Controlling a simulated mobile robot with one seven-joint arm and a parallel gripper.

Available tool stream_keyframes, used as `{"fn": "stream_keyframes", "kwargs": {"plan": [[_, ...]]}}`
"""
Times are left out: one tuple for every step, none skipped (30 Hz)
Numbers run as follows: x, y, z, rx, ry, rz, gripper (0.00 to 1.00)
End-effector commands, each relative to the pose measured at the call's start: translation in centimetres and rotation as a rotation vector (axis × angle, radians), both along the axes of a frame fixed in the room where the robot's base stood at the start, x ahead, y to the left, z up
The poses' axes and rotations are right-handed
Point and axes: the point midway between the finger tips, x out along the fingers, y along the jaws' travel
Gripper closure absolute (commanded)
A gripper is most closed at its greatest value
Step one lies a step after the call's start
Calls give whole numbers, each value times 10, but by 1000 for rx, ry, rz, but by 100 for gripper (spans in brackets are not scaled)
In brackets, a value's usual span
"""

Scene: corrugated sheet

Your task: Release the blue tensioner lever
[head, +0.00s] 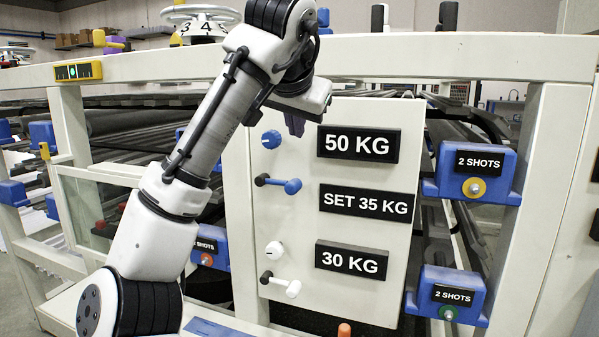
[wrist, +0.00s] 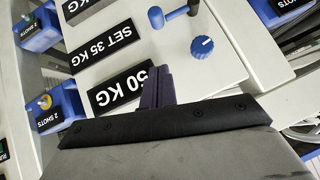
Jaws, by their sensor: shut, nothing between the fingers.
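The blue tensioner lever (head: 292,186) is on the cream panel, beside the "SET 35 KG" label, with its bar about level and its dark pivot end at left. My gripper (head: 294,124) is beside the "50 KG" label, above and apart from the lever. In the wrist view its dark fingers (wrist: 157,88) are together and empty.
A white dial (head: 275,250) and white lever (head: 292,289) are lower on the panel. Blue "2 SHOTS" boxes (head: 510,182) stand out at right. A cream rail (head: 450,57) crosses above the panel. Raised black labels (head: 358,144) sit beside the controls.

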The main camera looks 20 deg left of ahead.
Motion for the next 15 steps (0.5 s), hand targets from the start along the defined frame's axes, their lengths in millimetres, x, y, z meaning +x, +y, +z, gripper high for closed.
{"fn": "stream_keyframes", "kwargs": {"plan": [[0, 0, 0, 0, -1, 0, 100], [0, 0, 0, 0, -1, 0, 100], [0, 0, 0, 0, -2, -1, 100], [1, 0, 0, 0, -2, -1, 100], [1, 0, -1, 0, -2, -1, 100], [3, 0, -2, 0, -1, 0, 100], [4, 1, -4, 0, -1, 0, 100], [6, 1, -5, 0, 0, 0, 100], [10, 2, -8, 0, -1, 0, 100], [13, 3, -12, -1, -1, -1, 100], [16, 4, -15, -1, 0, -1, 100], [21, 5, -20, -1, -1, -1, 100], [26, 6, -24, -1, 0, -1, 100], [30, 7, -28, 0, 0, 0, 100], [36, 8, -35, 0, 0, 0, 100]]}}
